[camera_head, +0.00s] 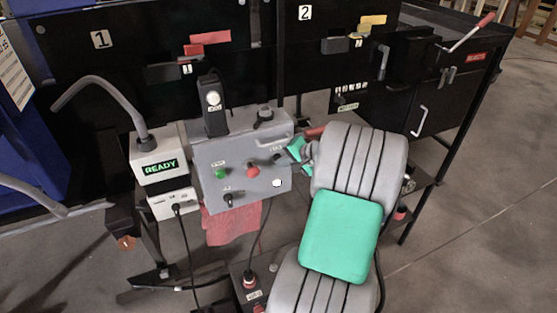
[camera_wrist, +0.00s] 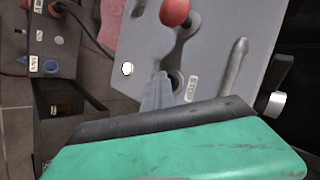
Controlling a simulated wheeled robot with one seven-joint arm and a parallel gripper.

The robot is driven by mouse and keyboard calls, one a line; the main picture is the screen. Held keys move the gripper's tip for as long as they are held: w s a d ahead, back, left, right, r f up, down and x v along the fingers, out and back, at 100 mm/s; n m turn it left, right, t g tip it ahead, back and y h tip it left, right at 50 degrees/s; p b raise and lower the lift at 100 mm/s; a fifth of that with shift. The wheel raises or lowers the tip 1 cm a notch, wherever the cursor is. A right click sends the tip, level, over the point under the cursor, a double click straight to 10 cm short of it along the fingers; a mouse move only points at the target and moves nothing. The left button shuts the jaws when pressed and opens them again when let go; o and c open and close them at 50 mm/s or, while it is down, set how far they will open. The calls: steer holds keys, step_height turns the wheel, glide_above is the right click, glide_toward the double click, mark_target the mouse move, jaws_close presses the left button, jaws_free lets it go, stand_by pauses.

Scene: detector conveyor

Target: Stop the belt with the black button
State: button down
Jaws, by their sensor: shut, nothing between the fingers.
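The grey control box (camera_head: 240,190) stands on the stand at centre. Its black button (camera_wrist: 177,83) sits beside a label that seems to read STOP (camera_wrist: 192,88). My gripper (camera_wrist: 161,80) is shut and empty, its grey fingertips close beside the black button and partly covering it. I cannot tell whether they touch. In the head view my gripper (camera_head: 286,155) reaches the right side of the box face, and the button is mostly hidden there. A red button (camera_head: 253,172) and a green button (camera_head: 220,174) lie to the left.
A white round spot (camera_head: 277,183) is on the box face below the gripper. A metal handle (camera_wrist: 237,65) and a silver-capped knob (camera_wrist: 272,101) are near the fingers. A READY display (camera_head: 160,167) stands at left. Black machine panels (camera_head: 130,70) stand behind; the floor in front holds cables.

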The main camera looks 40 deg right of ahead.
steer(key=shift+s+a, duration=0.3)
steer(key=shift+s, duration=0.55)
steer(key=s, duration=0.2)
steer(key=s+a+p, duration=0.1)
steer(key=s, duration=0.2)
steer(key=shift+a, duration=0.2)
steer(key=shift+w, duration=0.1)
stand_by(0.4)
